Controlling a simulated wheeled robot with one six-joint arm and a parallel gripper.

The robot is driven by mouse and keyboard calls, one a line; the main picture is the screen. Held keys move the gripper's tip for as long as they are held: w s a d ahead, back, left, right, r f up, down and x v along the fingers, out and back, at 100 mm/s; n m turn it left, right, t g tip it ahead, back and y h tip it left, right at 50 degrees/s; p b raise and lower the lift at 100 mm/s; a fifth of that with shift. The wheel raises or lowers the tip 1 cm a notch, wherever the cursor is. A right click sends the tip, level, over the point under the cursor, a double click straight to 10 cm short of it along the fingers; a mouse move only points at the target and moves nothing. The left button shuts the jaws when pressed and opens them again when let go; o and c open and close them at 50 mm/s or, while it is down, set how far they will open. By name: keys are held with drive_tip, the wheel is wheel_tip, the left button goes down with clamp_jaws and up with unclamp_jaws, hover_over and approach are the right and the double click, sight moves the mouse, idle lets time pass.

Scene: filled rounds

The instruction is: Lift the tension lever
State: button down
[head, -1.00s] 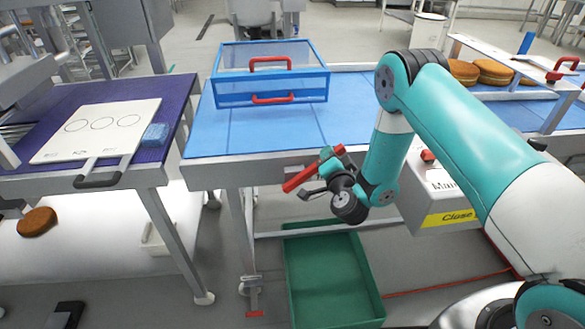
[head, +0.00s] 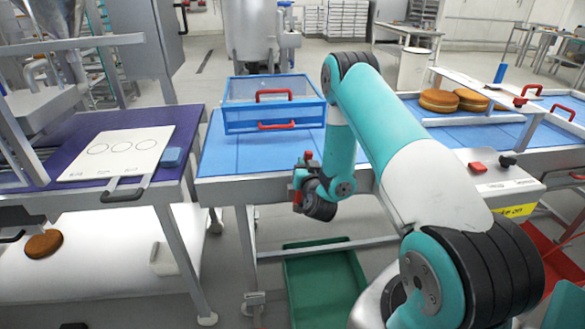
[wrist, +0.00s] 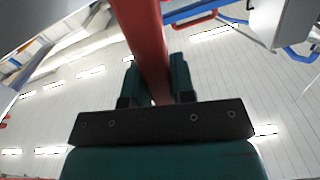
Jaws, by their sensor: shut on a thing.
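The tension lever is a red bar (wrist: 147,35) that runs up from between my gripper's fingers in the wrist view. My gripper (wrist: 156,84) is shut on it, with one teal finger on each side. In the head view my gripper (head: 304,184) is small and dark, in front of the front edge of the blue-topped conveyor table. A little of the red lever (head: 297,191) shows beside it there. The lever's pivot is hidden, and I cannot tell its exact angle.
A blue clear-sided guard box (head: 272,103) with red handles stands on the blue belt (head: 222,152). A green crate (head: 326,285) lies on the floor below. At right is a control box with a red button (head: 477,168). A white board (head: 118,153) lies on the left table.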

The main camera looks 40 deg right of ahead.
drive_tip(key=shift+a, duration=0.1)
idle(0.4)
drive_tip(key=c, duration=1)
unclamp_jaws()
drive_tip(key=shift+a, duration=0.1)
drive_tip(key=shift+o, duration=0.2)
